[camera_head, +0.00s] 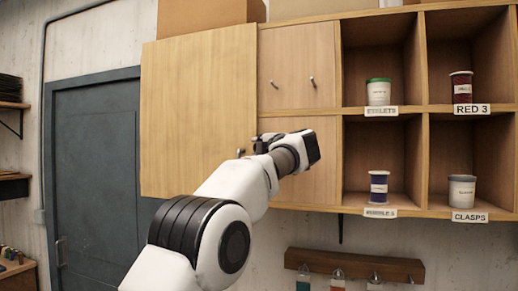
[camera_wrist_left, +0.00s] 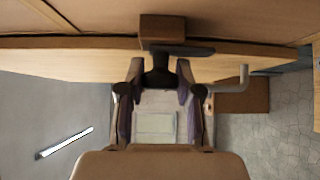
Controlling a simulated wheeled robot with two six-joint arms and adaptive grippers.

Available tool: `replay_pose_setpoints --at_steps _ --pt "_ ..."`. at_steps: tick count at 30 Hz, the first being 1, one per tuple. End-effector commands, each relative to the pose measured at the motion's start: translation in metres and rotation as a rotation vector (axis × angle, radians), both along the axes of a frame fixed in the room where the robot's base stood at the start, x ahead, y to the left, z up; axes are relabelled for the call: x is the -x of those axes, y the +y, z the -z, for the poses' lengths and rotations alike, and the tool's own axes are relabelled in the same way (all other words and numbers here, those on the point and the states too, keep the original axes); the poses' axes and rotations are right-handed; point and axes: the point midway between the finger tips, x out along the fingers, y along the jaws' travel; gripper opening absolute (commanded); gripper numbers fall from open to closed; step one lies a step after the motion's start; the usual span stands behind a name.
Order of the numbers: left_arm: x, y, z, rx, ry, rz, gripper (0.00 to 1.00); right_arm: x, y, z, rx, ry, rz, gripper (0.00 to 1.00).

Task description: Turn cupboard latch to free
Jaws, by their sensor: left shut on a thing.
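The cupboard (camera_head: 300,180) hangs on the wall, with a large light-wood panel (camera_head: 198,105) at its left. The latch is mostly hidden behind my left gripper (camera_head: 263,144) in the head view. In the left wrist view, the latch (camera_wrist_left: 161,68) shows as a dark piece below a brown block and a dark plate, close to the wooden cupboard face. My left gripper (camera_wrist_left: 160,85) is shut on it, one finger on each side. The latch's exact turn angle is hard to tell. My right gripper is not in view.
A small metal handle (camera_head: 240,152) sits beside the left gripper; a bent metal handle (camera_wrist_left: 238,80) shows in the wrist view. Open shelves at right hold a green-lidded jar (camera_head: 378,92) and other labelled containers. A dark door (camera_head: 95,160) stands at left. A hook rail (camera_head: 354,265) hangs below.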

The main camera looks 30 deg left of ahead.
Motion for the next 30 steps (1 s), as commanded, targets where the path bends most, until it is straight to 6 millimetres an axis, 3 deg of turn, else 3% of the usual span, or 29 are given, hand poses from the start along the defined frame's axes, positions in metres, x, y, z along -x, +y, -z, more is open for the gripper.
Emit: replay_pose_setpoints --at_steps 11,12,14,24,30 --pt "0.000 0.000 0.000 0.005 -0.003 0.000 0.00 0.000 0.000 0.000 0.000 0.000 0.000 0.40" --pt "0.000 0.000 0.000 0.005 -0.003 0.000 0.37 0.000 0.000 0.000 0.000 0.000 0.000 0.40" --pt "0.000 0.000 0.000 0.005 -0.003 0.000 0.58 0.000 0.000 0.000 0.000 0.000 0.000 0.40" --pt "0.001 -0.002 0.000 0.005 0.000 0.000 0.59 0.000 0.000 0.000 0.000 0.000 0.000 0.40" --pt "0.016 -0.027 -0.001 0.003 0.001 0.001 0.59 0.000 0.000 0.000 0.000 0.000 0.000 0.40"
